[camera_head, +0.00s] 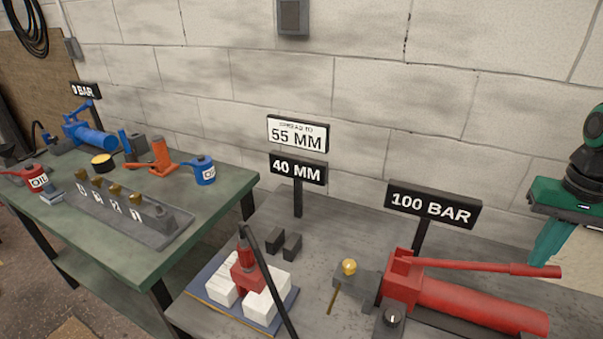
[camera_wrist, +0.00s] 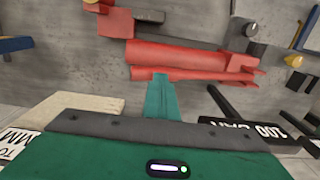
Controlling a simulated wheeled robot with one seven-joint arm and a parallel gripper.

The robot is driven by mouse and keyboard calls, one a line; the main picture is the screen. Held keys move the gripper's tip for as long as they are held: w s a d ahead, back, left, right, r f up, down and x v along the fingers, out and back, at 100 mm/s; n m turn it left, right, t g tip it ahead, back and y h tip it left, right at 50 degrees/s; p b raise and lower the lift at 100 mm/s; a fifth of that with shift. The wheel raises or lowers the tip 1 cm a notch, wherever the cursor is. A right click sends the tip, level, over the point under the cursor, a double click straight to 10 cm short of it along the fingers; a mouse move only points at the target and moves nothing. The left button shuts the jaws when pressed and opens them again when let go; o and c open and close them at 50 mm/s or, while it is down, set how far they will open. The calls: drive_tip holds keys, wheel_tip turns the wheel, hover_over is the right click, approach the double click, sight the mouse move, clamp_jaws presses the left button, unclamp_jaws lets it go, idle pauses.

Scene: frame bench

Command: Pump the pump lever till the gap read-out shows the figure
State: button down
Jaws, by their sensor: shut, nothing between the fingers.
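The red hand pump (camera_head: 465,302) stands at the right of the grey bench. Its red pump lever (camera_head: 480,266) lies almost level above the cylinder. The gap read-out (camera_head: 298,170) shows 40 MM, and the white sign (camera_head: 297,134) above it says 55 MM. My gripper (camera_head: 540,262) is at the right, by the lever's free end. In the wrist view, the teal fingers (camera_wrist: 160,80) are shut and empty, their tips overlapping the red lever (camera_wrist: 190,74). I cannot tell whether they touch it.
A pressure sign (camera_head: 433,206) behind the pump reads 100 BAR. A red spreader (camera_head: 247,280) stands between white blocks, with a black hose or bar beside it. A brass-knobbed valve (camera_head: 348,268) stands left of the pump. A green bench (camera_head: 215,205) with oil cans is at left.

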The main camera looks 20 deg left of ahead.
idle(0.3)
idle(1.9)
drive_tip(key=shift+f, duration=0.15)
idle(0.7)
drive_tip(key=shift+f, duration=3.8)
drive_tip(key=shift+r, duration=3.95)
